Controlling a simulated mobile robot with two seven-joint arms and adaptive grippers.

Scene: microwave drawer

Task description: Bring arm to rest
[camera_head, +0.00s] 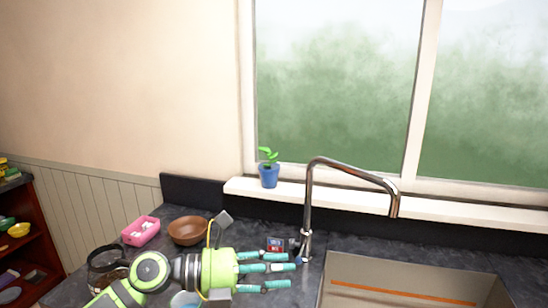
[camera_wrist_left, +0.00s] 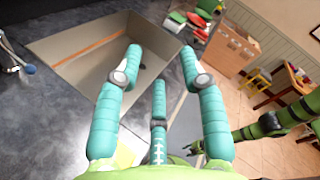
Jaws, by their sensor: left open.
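My left arm comes in from the bottom left of the head view. Its gripper (camera_head: 288,270) is green with teal fingers, held over the dark counter just left of the sink. The fingers are spread and hold nothing. In the left wrist view the same teal fingers (camera_wrist_left: 160,65) stand apart with nothing between them, and the sink and floor show beyond. A green and black arm, which looks like my right one, enters that view from the right.
The sink (camera_head: 345,265) and a tall chrome faucet (camera_head: 310,205) are right of the left gripper. A blue plant pot (camera_head: 269,176) is on the sill.

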